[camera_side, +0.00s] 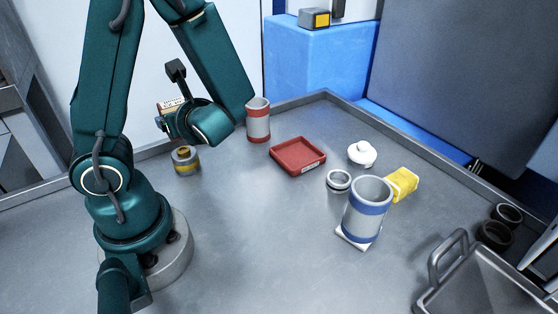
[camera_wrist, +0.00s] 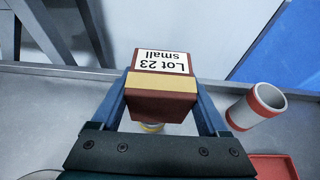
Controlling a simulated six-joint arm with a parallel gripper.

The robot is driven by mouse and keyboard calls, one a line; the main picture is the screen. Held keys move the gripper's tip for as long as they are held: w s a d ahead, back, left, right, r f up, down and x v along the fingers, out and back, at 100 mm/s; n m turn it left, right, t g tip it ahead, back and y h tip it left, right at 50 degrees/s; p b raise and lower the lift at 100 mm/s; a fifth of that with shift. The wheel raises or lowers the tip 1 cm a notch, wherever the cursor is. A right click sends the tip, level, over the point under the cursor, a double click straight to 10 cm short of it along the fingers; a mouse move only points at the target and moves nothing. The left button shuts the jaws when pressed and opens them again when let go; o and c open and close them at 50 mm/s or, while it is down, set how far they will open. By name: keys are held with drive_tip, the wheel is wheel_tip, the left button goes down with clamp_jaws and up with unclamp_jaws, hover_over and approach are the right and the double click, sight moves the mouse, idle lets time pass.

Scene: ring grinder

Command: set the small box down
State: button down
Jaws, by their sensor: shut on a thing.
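The small box (camera_wrist: 163,98) is dark red-brown with a yellow band and a white label reading "Lot 23 small", upside down in the wrist view. My gripper (camera_wrist: 162,82) is shut on it, one blue finger on each side. In the side view my gripper (camera_side: 165,121) is raised above the table at the back left. There, the label end of the small box (camera_side: 168,104) shows beside it, and the rest is mostly hidden.
A grey can with a yellow band (camera_side: 186,161) stands below my gripper. A red-banded tube (camera_side: 258,121) and a red tray (camera_side: 298,168) are to its right. A blue-banded cylinder (camera_side: 367,208) and yellow block (camera_side: 402,184) stand farther right. The front middle table is clear.

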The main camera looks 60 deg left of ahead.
drive_tip(key=shift+s+d+n+g, duration=0.1)
drive_tip(key=shift+s+n+g, duration=0.2)
drive_tip(key=shift+g, duration=0.1)
drive_tip(key=s+d+f+n+g+h, duration=0.2)
drive_tip(key=s+d+n+g+h, duration=0.1)
drive_tip(key=d+n+g, duration=0.35)
drive_tip(key=n+g+h, duration=0.2)
drive_tip(key=n+h, duration=1.8)
hover_over(271, 302)
wheel_tip(271, 302, down, 5)
drive_tip(key=shift+r, duration=0.2)
drive_tip(key=shift+f, duration=2.05)
drive_tip(key=shift+f, duration=0.15)
